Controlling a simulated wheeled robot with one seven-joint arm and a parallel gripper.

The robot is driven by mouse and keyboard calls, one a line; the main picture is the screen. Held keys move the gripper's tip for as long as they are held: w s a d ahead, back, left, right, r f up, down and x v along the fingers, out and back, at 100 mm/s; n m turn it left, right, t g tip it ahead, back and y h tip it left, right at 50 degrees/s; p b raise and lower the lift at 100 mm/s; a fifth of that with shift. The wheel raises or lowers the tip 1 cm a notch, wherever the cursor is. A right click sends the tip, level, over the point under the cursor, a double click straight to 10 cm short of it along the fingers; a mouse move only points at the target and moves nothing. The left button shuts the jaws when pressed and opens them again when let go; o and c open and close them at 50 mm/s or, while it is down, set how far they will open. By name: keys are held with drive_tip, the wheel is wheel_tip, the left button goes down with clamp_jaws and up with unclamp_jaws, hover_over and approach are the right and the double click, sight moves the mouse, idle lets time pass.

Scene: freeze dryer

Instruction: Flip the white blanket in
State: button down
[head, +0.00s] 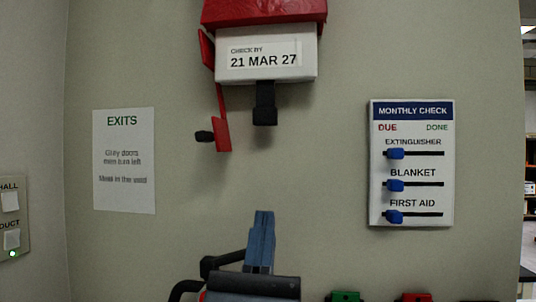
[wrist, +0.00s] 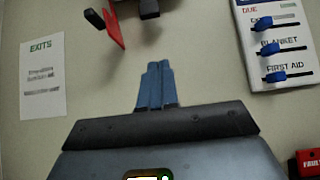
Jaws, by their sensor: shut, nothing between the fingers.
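A white block (head: 300,70) labelled "CHECK BY 21 MAR 27" sits under a red housing (head: 265,12) on the wall, top centre of the head view. A black tab (head: 264,104) hangs below it. I cannot tell whether this block is the white blanket; no loose cloth shows. A thin red arm (head: 222,133) with a black knob hangs at its left, also in the wrist view (wrist: 112,27). The board (head: 411,215) at right has a "BLANKET" row with a blue slider (head: 394,185) at its left end. My gripper (head: 264,213) is shut, empty, below the block.
An "EXITS" sheet (head: 124,185) is on the wall at left. A switch panel (head: 12,220) with a lit green light is at the far left. Green (head: 345,297) and red (head: 413,297) items show at the bottom edge.

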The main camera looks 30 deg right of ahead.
drive_tip(key=shift+w+r, duration=0.1)
drive_tip(key=shift+r, duration=0.05)
drive_tip(key=shift+s+a+r+p+x, duration=0.3)
drive_tip(key=shift+p+x, duration=0.75)
drive_tip(key=shift+x, duration=1.05)
drive_tip(key=shift+s+a+r+p+x, duration=0.1)
drive_tip(key=shift+s+r+p+x, duration=0.2)
drive_tip(key=shift+p+x, duration=1.3)
drive_tip(key=shift+s+a+r+p+x, duration=0.2)
drive_tip(key=shift+r+p+x, duration=0.25)
drive_tip(key=shift+x, duration=2.15)
